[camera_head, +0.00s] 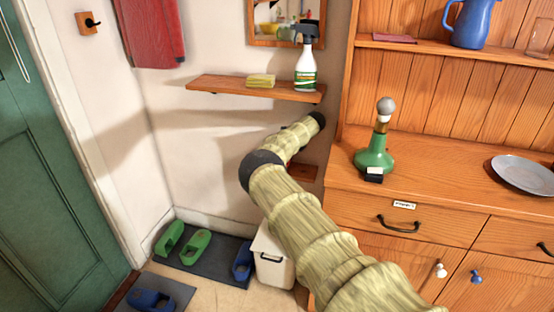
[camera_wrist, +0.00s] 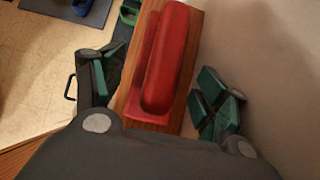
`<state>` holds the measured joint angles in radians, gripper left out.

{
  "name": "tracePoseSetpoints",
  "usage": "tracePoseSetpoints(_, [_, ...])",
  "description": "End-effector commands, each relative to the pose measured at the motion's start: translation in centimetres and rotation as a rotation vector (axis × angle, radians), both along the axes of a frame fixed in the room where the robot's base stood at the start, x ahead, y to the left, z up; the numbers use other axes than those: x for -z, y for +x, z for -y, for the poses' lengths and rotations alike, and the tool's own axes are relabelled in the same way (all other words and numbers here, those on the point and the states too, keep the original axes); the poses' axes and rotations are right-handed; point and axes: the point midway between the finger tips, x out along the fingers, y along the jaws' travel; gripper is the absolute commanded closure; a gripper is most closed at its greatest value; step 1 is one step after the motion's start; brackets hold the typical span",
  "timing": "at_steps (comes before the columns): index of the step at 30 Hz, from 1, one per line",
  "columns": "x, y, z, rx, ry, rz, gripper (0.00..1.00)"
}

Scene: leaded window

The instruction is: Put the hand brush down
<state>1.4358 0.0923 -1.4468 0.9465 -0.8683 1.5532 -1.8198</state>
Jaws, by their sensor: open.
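The red hand brush (camera_wrist: 168,60) lies lengthwise on a narrow wooden shelf (camera_wrist: 160,129) in the wrist view. Its long rounded top faces up, and no bristles show. My gripper (camera_wrist: 160,88) is open, with one finger on each side of the brush and a visible gap on both sides. In the head view the lower wooden shelf (camera_head: 303,172) shows partly behind my arm.
An upper shelf (camera_head: 255,88) holds a spray bottle (camera_head: 306,66) and a yellow sponge (camera_head: 261,80). A wooden dresser (camera_head: 450,190) stands close on the right. A white bin (camera_head: 273,262) and green clogs (camera_head: 195,246) are on the floor below.

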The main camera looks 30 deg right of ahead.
Motion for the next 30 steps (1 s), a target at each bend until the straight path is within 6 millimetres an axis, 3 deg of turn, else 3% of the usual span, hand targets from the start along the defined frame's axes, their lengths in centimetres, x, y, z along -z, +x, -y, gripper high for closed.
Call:
tracePoseSetpoints(3, [-1.7,-0.6,0.9,0.001,-0.002,0.003,0.27])
tracePoseSetpoints(10, [-3.7,-1.6,1.9,0.001,-0.001,0.001,0.27])
tracePoseSetpoints(30, [-4.1,-1.9,2.1,0.001,-0.001,0.001,0.27])
